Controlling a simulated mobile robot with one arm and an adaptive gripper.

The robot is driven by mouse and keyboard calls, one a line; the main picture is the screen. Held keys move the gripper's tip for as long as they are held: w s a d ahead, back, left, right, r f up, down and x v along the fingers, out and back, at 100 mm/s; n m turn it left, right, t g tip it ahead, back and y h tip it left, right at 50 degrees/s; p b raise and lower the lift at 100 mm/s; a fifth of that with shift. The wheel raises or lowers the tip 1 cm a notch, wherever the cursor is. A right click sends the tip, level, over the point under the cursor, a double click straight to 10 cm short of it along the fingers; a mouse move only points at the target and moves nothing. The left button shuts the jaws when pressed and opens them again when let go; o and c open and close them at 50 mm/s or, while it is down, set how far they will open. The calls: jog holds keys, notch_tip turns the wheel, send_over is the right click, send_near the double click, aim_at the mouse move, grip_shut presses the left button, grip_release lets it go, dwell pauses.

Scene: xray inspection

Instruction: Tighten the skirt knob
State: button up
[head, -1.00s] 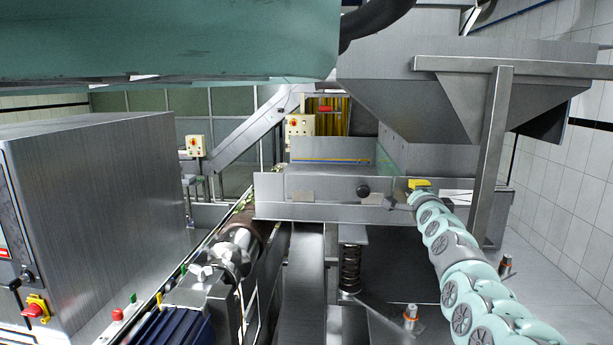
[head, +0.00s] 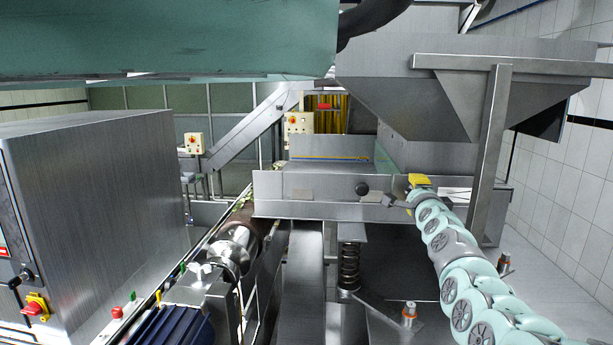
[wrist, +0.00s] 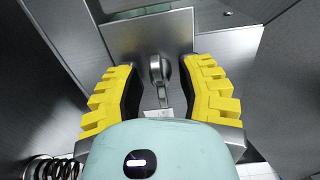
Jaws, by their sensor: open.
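A grey metal knob (wrist: 157,70) stands out from a steel plate, between the two yellow fingers of my gripper (wrist: 158,78) in the wrist view. The fingers are open, one on each side, with gaps between them and the knob. In the head view my gripper (head: 419,181) is at the right end of the steel front panel (head: 300,211). A dark round knob (head: 362,189) is on that panel, left of my gripper. I cannot tell whether it is the knob seen from the wrist.
A steel hopper (head: 430,100) hangs above, with a support post (head: 490,155) right of my gripper. A coil spring (head: 349,266) stands below the panel and also shows in the wrist view (wrist: 55,168). A large steel cabinet (head: 100,205) and conveyor are at the left.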

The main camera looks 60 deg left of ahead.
jog(key=shift+s+d, duration=0.1)
jog(key=v, duration=1.1)
jog(key=shift+s+d, duration=0.2)
jog(key=shift+s, duration=0.2)
dwell(0.3)
jog(key=shift+w+d, duration=0.15)
jog(key=shift+w, duration=0.05)
dwell(0.3)
